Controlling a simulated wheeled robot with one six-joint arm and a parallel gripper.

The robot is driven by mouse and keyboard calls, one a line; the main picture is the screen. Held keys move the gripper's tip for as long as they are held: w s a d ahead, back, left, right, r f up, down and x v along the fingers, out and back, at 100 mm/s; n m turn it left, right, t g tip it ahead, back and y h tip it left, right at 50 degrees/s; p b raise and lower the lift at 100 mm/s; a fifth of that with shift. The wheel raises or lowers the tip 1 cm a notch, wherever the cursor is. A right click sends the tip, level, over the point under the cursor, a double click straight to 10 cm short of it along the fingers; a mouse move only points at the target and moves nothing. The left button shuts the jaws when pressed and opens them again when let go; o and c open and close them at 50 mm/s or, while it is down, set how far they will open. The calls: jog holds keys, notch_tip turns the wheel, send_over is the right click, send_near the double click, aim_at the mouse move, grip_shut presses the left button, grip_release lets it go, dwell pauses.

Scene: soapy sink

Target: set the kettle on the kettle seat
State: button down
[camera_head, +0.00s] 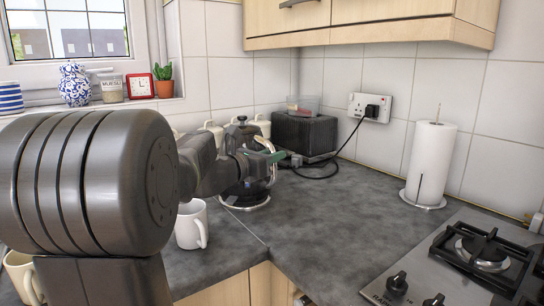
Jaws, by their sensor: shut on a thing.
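The kettle (237,189) is dark and glassy with a black lid knob and a pale handle on its right side. It looks upright, partly hidden behind my arm. My gripper (268,157) is shut on the kettle's handle. A pale, round rimmed disc (259,206), which looks like the kettle seat, lies on the counter directly below the kettle. I cannot tell whether the kettle's bottom touches it or hangs just above it.
A white mug (190,226) stands close in front at left, another mug (22,277) at lower left. A black box (305,134) with a cable and pale canisters stand behind. A paper towel roll (431,163) and hob (470,262) are right. The middle counter is clear.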

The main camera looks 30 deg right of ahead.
jog(key=shift+f+b, duration=0.45)
jog(key=shift+b, duration=0.05)
dwell(0.4)
jog(key=c, duration=1.2)
grip_release()
jog(key=shift+f, duration=0.2)
jog(key=v, duration=1.4)
jog(key=shift+s+r, duration=0.1)
jog(key=shift+r, duration=0.05)
jog(key=shift+d, duration=0.15)
jog(key=x, duration=1.3)
jog(key=shift+d, duration=0.35)
